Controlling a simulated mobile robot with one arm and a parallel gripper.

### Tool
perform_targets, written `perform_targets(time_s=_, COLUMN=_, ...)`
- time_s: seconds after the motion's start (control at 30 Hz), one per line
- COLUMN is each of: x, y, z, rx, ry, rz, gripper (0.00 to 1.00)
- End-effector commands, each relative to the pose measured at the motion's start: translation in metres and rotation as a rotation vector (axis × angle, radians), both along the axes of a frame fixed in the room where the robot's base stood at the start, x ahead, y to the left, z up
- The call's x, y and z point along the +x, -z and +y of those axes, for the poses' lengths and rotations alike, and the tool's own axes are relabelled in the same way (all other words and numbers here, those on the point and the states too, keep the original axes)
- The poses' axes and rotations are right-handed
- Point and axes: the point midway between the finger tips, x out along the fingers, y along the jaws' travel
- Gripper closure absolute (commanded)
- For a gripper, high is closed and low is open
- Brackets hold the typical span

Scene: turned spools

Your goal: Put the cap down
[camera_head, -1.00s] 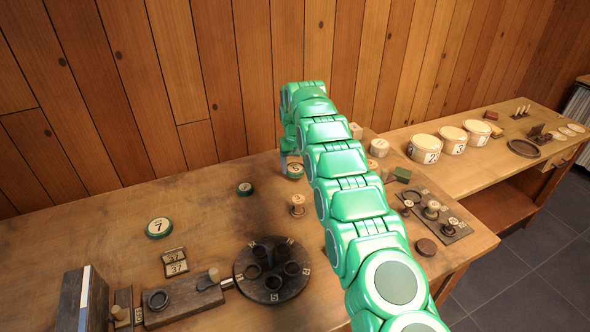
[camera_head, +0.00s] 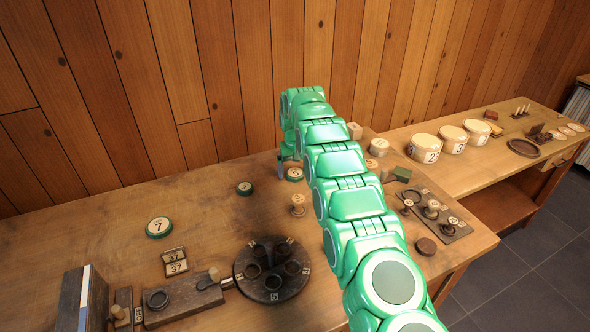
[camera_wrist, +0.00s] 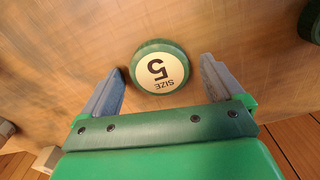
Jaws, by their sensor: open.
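The cap, a round green-rimmed disc with a cream face reading "SIZE 5" (camera_wrist: 160,71), lies face up on the wooden table, as far as I can see. It also shows in the head view (camera_head: 295,174), beside my gripper. My gripper (camera_wrist: 162,66) is open, with one grey finger on each side of the cap and a gap between cap and fingers. In the head view my arm hides most of the gripper; a grey finger shows just left of the cap.
Another green-rimmed cap (camera_head: 244,188) lies left of the gripper, and one marked 7 (camera_head: 159,227) lies further left. A pale spool (camera_head: 298,204) stands in front. A dark round holder with several wells (camera_head: 272,270) sits nearer. Table between them is clear.

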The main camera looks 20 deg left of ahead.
Motion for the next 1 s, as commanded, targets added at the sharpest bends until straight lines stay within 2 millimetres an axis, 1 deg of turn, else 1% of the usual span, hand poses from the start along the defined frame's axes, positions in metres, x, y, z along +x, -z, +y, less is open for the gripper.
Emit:
perform_targets(time_s=0.17, x=0.0, y=-0.002, z=0.0, rx=0.001, ry=0.0, rz=-0.001, gripper=0.06)
perform_targets(time_s=0.27, x=0.001, y=-0.006, z=0.0, rx=0.001, ry=0.0, rz=-0.002, gripper=0.06)
perform_targets(time_s=0.37, x=0.001, y=-0.015, z=0.001, rx=0.003, ry=0.0, rz=-0.005, gripper=0.06)
perform_targets(time_s=0.67, x=0.001, y=-0.056, z=0.001, rx=0.003, ry=-0.001, rz=-0.005, gripper=0.06)
perform_targets(time_s=0.9, x=0.001, y=-0.074, z=0.001, rx=0.003, ry=0.0, rz=-0.004, gripper=0.06)
perform_targets(time_s=1.0, x=0.001, y=-0.078, z=0.0, rx=0.002, ry=0.0, rz=-0.002, gripper=0.06)
